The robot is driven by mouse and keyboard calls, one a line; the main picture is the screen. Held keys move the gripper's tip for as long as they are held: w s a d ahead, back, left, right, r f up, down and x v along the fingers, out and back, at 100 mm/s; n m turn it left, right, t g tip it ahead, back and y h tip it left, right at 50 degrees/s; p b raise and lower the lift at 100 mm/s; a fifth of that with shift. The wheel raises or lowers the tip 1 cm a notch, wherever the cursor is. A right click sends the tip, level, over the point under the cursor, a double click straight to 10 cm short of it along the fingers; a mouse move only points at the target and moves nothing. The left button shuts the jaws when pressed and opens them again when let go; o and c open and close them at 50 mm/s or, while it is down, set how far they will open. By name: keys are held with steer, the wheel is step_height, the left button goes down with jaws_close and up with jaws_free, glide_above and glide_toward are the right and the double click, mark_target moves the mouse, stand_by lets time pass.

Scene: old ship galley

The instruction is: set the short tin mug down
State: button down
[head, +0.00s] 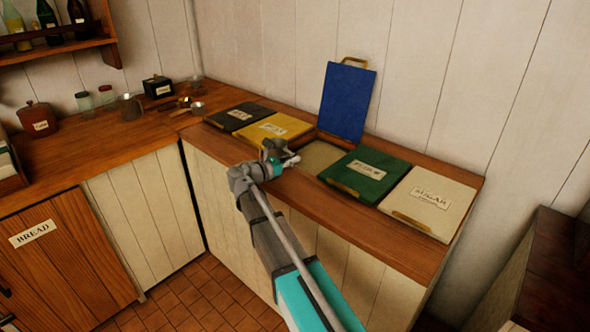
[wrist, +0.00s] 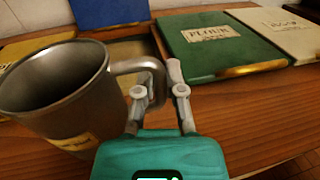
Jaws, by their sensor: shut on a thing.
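The tin mug (wrist: 50,95) is a dull grey metal cup with a yellowish label low on its side, large at the left of the wrist view. My gripper (wrist: 157,84) is shut on the mug's handle. The mug's open mouth faces up and looks empty. In the head view my gripper (head: 287,162) is over the front part of the wooden counter, beside an open bin. There the mug is hard to make out against the gripper. Whether its base touches the counter is not clear.
The open bin (head: 318,155) has its blue lid (head: 347,102) raised against the wall. Closed lids flank it: yellow (head: 270,128), black (head: 238,117), green FLOUR (head: 366,174), cream SUGAR (head: 428,203). Another metal cup (head: 130,107), jars and scoops stand at the left corner. The wooden front strip (head: 345,215) is bare.

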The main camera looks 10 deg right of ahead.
steer(key=shift+w+d+f+b, duration=0.15)
steer(key=shift+w+f+b, duration=0.05)
steer(key=shift+f+b, duration=0.2)
steer(key=shift+w+d+f+b, duration=0.15)
steer(key=shift+f+b, duration=0.2)
steer(key=shift+b, duration=0.05)
steer(key=shift+f+b, duration=1.25)
steer(key=shift+f, duration=0.1)
steer(key=c, duration=0.7)
jaws_free()
steer(key=shift+c, duration=0.2)
steer(key=shift+s+a, duration=0.1)
steer(key=v, duration=1.1)
steer(key=shift+s+a, duration=0.2)
steer(key=shift+a, duration=0.15)
